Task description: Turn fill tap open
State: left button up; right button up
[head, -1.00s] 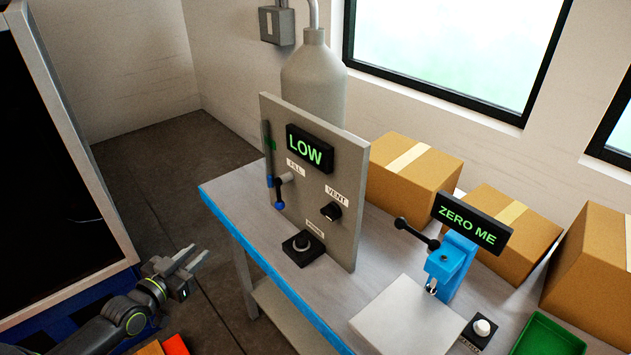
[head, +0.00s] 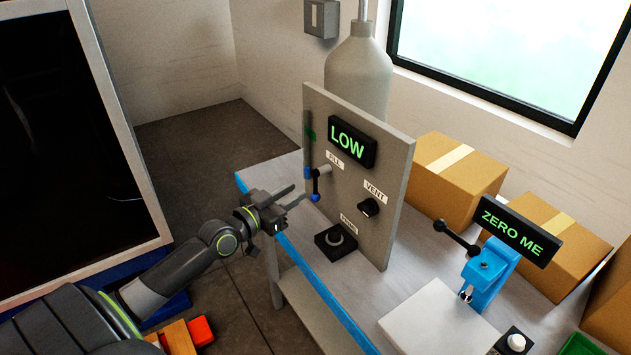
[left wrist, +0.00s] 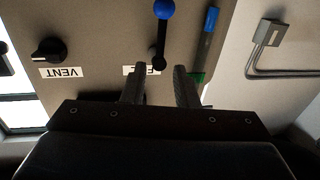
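The fill tap (head: 315,184) is a short dark lever with a blue knob on the grey panel (head: 390,185), below the FILL label (head: 334,157). Its lever hangs down. In the left wrist view the tap (left wrist: 162,32) shows upside down, its blue knob at the top. My left gripper (head: 300,193) is open, its fingers pointing at the panel and close to the tap's knob. In the left wrist view the two fingers (left wrist: 160,85) stand apart with nothing seen between them. I cannot tell whether a finger touches the tap. My right gripper is not in view.
A black VENT knob (head: 369,207) and a button box (head: 335,240) sit right of and below the tap. The display (head: 347,145) reads LOW. A blue press (head: 487,270) and cardboard boxes (head: 455,180) stand to the right. A dark cabinet (head: 75,130) is at left.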

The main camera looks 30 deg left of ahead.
aim_at(314, 181)
pick_arm(q)
jog(key=w, duration=0.2)
jog(key=w+d, duration=0.1)
jog(key=w, duration=0.5)
jog(key=shift+d, duration=0.3)
grip_shut()
